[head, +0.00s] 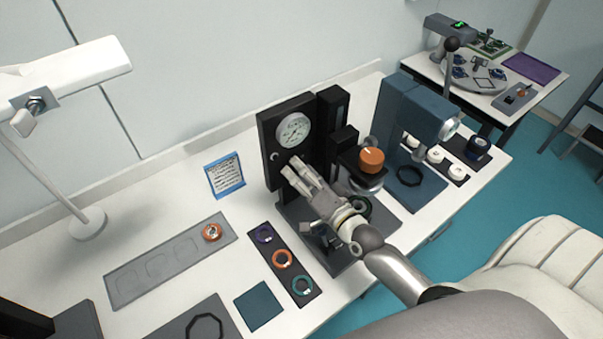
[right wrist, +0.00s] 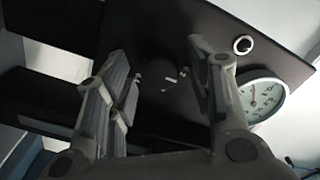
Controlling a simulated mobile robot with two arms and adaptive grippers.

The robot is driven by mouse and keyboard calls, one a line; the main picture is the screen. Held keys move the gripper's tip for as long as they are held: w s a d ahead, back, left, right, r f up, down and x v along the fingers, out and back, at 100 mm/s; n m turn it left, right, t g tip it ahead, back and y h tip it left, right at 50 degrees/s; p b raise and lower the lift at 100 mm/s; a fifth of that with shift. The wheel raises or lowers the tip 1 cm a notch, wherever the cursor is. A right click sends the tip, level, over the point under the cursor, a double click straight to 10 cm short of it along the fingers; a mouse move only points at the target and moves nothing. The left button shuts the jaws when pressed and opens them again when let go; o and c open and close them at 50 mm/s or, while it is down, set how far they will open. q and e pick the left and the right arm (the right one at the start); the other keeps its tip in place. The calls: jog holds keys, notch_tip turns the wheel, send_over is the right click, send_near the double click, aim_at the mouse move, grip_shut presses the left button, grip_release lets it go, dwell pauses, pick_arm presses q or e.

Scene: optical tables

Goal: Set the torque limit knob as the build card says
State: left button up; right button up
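The press's upright panel (head: 268,122) carries a round white gauge (head: 293,130). My right gripper (head: 290,169) is in front of this panel, below the gauge. In the right wrist view its fingers (right wrist: 165,75) are spread apart, with a dark round knob bearing a white mark (right wrist: 171,80) between them against the black panel. Whether they touch it cannot be told. The gauge (right wrist: 262,98) is to the right there. My left gripper is not in view.
A small ringed button (right wrist: 243,45) is near the gauge. An orange knob (head: 371,160) tops the press's right part. A blue-grey machine (head: 412,110) stands right. A dark tray (head: 268,252) of coloured rings and a grey tray (head: 128,287) lie left. A lamp (head: 88,222) stands far left.

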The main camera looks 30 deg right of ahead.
jog(key=shift+s, duration=0.15)
jog(key=s+d, duration=0.1)
jog(key=s, duration=1)
jog(key=shift+s+d, duration=0.35)
